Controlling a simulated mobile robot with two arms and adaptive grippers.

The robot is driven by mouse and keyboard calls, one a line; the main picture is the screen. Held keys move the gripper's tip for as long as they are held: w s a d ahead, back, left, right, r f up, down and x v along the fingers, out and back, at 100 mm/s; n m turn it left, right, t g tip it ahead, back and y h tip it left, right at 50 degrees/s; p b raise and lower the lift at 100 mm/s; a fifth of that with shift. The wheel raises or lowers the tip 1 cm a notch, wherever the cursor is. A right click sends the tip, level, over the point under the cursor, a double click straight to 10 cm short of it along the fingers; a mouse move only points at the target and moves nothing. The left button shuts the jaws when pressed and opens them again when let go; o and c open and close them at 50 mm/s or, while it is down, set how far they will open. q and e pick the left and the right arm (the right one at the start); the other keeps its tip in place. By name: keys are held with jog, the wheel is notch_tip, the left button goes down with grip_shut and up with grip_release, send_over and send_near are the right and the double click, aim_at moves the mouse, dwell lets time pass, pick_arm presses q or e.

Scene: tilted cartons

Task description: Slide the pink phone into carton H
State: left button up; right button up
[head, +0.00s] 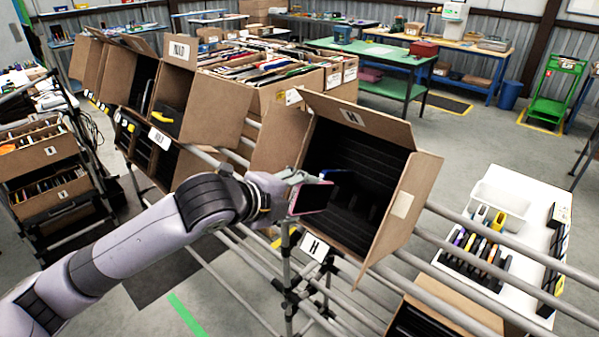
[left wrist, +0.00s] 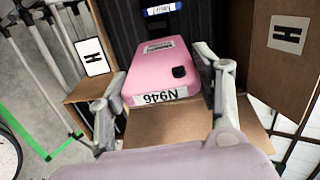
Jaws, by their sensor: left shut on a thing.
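The pink phone (head: 312,198) is held at the open mouth of carton H (head: 424,185). My left gripper (head: 297,184) is shut on it. In the left wrist view the pink phone (left wrist: 158,68) sits between the two fingers of the gripper (left wrist: 162,85), with a label reading N946 on its near end and a dark camera patch. The carton's dark slotted interior (left wrist: 115,30) lies beyond it. Carton H is tilted, its flaps open, with an H label on the top flap. A blue-edged item (head: 341,176) shows inside the carton, behind the phone. My right gripper is not in view.
Carton H rests on a rack of grey pipes (head: 455,255), with an H sign (head: 314,247) below its mouth. Other tilted cartons (head: 190,100) stand to the left. A white table (head: 535,205) with several phones is at the right.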

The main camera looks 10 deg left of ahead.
aim_at(311, 212)
pick_arm(q)
jog(key=shift+w+d+r+m+h, duration=0.2)
jog(key=shift+w+r+h, duration=0.05)
jog(key=shift+r, duration=0.4)
jog(key=shift+w+d+r+m+h, duration=0.15)
jog(key=shift+w+r+m+h, duration=0.1)
jog(key=shift+r, duration=0.35)
jog(key=shift+d, duration=0.15)
jog(key=shift+w+d+f+b, duration=0.35)
jog(key=shift+w+f+b, duration=0.15)
jog(key=shift+f+b, duration=0.15)
jog(key=shift+b+x, duration=0.75)
jog(key=shift+x, duration=0.4)
jog(key=shift+f, duration=0.1)
jog(key=shift+s+a+f, duration=0.1)
jog(key=shift+a+f, duration=0.05)
jog(key=shift+f, duration=0.15)
